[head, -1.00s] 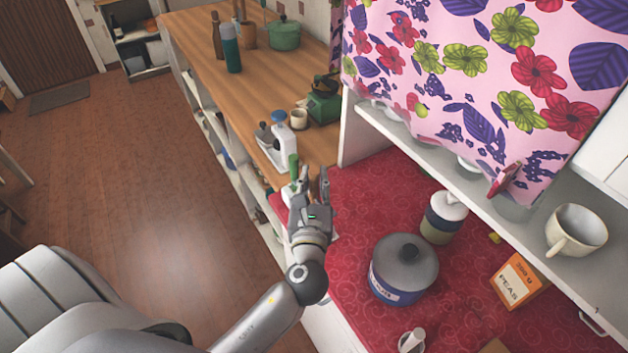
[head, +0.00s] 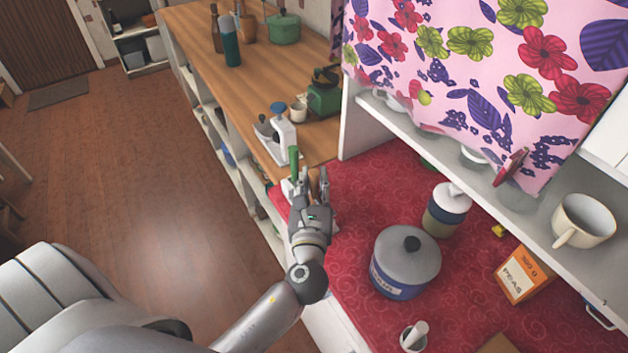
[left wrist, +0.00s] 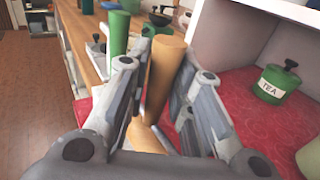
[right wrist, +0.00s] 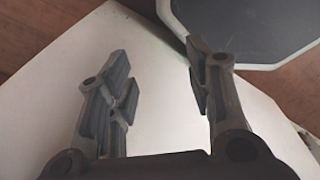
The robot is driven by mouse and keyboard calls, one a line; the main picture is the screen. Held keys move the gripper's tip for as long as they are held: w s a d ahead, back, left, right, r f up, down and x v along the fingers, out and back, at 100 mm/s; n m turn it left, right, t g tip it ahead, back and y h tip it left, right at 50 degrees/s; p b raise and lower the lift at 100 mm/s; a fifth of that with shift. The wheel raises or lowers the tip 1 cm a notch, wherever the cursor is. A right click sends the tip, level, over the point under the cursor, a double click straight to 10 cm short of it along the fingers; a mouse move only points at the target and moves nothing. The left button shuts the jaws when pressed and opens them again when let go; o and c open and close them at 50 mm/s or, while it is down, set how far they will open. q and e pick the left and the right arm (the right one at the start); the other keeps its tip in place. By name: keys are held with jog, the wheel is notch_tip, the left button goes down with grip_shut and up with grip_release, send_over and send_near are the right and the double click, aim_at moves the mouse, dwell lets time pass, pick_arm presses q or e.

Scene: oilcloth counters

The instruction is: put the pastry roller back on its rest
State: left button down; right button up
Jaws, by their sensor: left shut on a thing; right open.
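My left gripper (head: 309,188) is over the far left corner of the red counter, shut on a tan wooden cylinder, which I take to be the pastry roller (left wrist: 166,70). In the left wrist view it rises upright between the fingers, with more tan wood (left wrist: 145,136) low between them. In the head view only a small brown part (head: 314,182) shows. A green upright cylinder (head: 293,160) stands just beside the left finger; it also shows in the left wrist view (left wrist: 118,34). I cannot make out the rest for certain. My right gripper (right wrist: 160,85) is open and empty.
On the red counter (head: 345,235) are a lidded pot (head: 407,262), a jar (head: 446,210), a peas box (head: 522,275) and a green tea tin (left wrist: 277,82). A shelf (head: 480,168) overhangs it. A white scale-like appliance (head: 283,132) stands on the wooden counter beyond.

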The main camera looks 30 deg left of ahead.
pick_arm(q)
jog(key=shift+f, duration=0.3)
jog(key=shift+f, duration=0.1)
jog(key=shift+f, duration=0.35)
